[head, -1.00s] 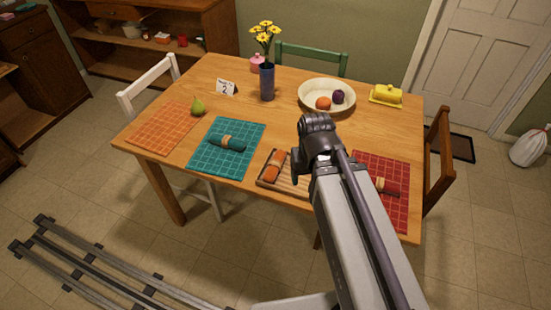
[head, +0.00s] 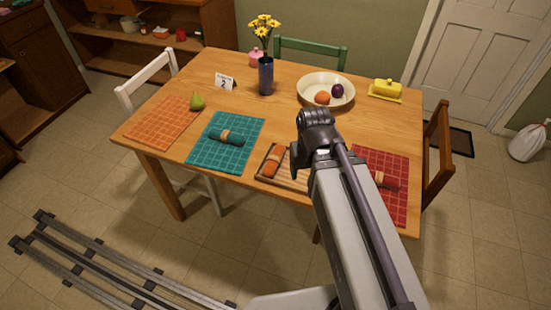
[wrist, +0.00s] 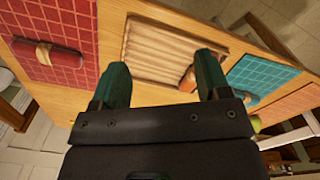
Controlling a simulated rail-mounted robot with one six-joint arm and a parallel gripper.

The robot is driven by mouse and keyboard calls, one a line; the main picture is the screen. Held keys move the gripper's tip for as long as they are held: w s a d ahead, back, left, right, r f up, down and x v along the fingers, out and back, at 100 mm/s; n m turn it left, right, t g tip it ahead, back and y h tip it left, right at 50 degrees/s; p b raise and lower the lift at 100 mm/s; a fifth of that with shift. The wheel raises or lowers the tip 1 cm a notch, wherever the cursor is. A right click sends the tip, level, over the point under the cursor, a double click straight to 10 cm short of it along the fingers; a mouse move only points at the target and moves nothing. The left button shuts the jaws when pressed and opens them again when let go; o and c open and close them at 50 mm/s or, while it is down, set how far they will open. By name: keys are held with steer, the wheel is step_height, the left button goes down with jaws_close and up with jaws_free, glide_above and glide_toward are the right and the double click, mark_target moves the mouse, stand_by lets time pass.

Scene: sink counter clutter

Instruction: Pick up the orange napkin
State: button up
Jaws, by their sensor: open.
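The orange napkin (head: 274,161) is rolled with a tan band and lies in the left part of a shallow wooden tray (head: 262,174) at the table's near edge. In the wrist view, only a small part of the orange napkin (wrist: 188,80) shows beside the right finger, which hides the rest. The ribbed bottom of the tray (wrist: 165,50) shows between the fingers. My gripper (wrist: 160,80) is open, with nothing between its fingers. In the head view, my arm covers the right part of the tray, and the fingertips are hidden.
A teal rolled napkin (head: 226,138) lies on a teal mat (head: 205,157) to the left. A red rolled napkin (head: 387,181) lies on a red mat (head: 385,157) to the right. A fruit bowl (head: 310,82), blue vase (head: 266,76) and pear (head: 197,101) stand farther back.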

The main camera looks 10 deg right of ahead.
steer(key=shift+c, duration=0.5)
steer(key=shift+c, duration=1.3)
steer(key=m+b, duration=0.3)
steer(key=b, duration=0.1)
glide_toward(274, 158)
steer(key=shift+w+a+f, duration=0.1)
steer(key=shift+w+a, duration=0.05)
step_height(274, 158, down, 11)
steer(key=m+b, duration=0.3)
steer(key=b, duration=0.8)
steer(key=shift+r, duration=0.4)
